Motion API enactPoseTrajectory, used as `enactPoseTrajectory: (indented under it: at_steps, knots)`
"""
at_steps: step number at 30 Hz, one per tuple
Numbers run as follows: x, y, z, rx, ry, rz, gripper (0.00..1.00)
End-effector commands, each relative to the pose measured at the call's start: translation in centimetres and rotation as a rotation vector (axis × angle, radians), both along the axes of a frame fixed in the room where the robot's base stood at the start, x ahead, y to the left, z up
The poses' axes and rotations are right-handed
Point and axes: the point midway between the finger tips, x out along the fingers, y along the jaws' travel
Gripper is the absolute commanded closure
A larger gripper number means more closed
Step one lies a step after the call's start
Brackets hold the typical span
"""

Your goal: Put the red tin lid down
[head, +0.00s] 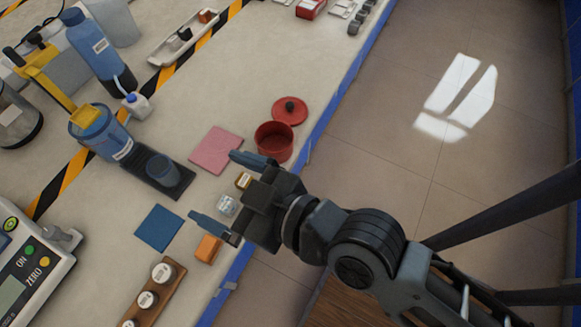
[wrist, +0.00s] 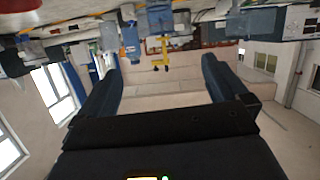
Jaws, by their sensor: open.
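The red tin lid (head: 290,110), round with a dark knob, lies on the table behind the open red tin (head: 273,141), close to the blue table edge. In the head view the two overlap slightly, and I cannot tell whether they touch. My gripper (head: 222,192) is open with its blue fingers wide apart and nothing between them. One finger is near the front of the red tin. In the wrist view my gripper (wrist: 160,80) also shows open and empty; part of a red thing shows at the top left corner there.
A pink mat (head: 216,150) lies left of the tin, and a blue mat (head: 159,228) lies nearer. Small blocks, including an orange one (head: 208,248), and a clear die-like cube (head: 227,205) are near the fingers.

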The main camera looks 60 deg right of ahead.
Motion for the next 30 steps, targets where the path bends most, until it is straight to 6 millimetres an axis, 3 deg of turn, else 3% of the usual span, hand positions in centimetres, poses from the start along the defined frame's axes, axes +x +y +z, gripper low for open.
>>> enactPoseTrajectory:
  at_steps: [1,6,12,18,30]
  knots:
    - [-2.7,-0.4,-0.7,0.017,0.02,-0.023,0.0]
    - [-10.1,-3.6,-0.8,0.045,0.026,-0.088,0.0]
    - [-16.0,-6.9,1.2,0.046,-0.004,-0.076,0.0]
    - [-18.0,-8.3,2.6,0.046,-0.025,-0.047,0.0]
    - [-18.1,-8.4,2.7,0.05,-0.028,-0.046,0.0]
